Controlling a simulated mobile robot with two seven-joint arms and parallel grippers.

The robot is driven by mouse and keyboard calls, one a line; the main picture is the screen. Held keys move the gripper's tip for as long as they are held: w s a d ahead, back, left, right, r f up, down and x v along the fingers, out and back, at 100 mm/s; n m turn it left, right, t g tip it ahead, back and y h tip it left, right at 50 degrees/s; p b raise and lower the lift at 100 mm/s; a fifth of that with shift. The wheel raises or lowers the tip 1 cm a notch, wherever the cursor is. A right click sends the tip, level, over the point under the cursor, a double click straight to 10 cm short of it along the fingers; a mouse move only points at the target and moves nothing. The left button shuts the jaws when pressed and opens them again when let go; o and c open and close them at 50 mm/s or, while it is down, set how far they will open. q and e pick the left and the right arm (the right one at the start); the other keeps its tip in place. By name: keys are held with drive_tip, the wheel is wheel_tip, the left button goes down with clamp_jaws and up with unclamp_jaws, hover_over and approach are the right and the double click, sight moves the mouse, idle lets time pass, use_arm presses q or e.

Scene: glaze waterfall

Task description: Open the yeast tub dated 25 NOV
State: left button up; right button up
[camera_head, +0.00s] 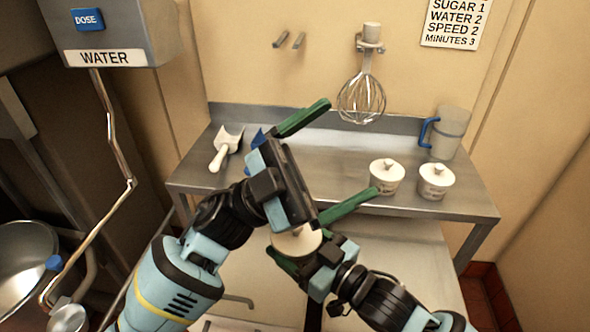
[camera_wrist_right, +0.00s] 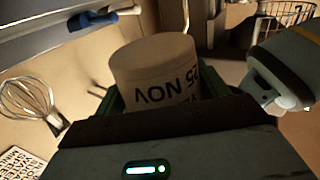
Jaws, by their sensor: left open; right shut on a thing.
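A white yeast tub (camera_head: 298,242) is held in my right gripper (camera_head: 296,247), in front of the steel table; the left gripper's body covers part of it. In the right wrist view the same tub (camera_wrist_right: 153,70) appears upside down between the green fingers, with "25 NOV" readable on its side. Its lid does not show in the wrist view. My left gripper (camera_head: 350,148) is open and empty, its fingers wide apart just above and beyond the held tub. Two similar lidded tubs stand on the table, one on the left (camera_head: 387,178) and one on the right (camera_head: 435,182); their labels are too small to read.
The steel table (camera_head: 345,172) also bears a scoop (camera_head: 226,146) at the left and a jug (camera_head: 449,133) with a blue handle at the right. A whisk (camera_head: 361,98) hangs above it. A blue object (camera_head: 257,137) is partly hidden behind my left gripper. A mixing bowl (camera_head: 25,268) is at far left.

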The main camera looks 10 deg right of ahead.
use_arm(q)
drive_tip(key=s+d+m+g+y, duration=0.5)
drive_tip(key=m+g+y, duration=0.1)
drive_tip(key=g+y, duration=0.1)
drive_tip(key=n+t+y, duration=0.5)
drive_tip(key=t+y, duration=0.6)
drive_tip(key=y, duration=0.7)
hover_over(296, 231)
drive_tip(key=w, duration=0.2)
wheel_tip(296, 231, down, 7)
drive_tip(key=f, duration=1.1)
drive_tip(key=shift+s+f, duration=0.25)
drive_tip(key=shift+f, duration=0.15)
drive_tip(key=c, duration=1)
drive_tip(key=shift+o, duration=0.2)
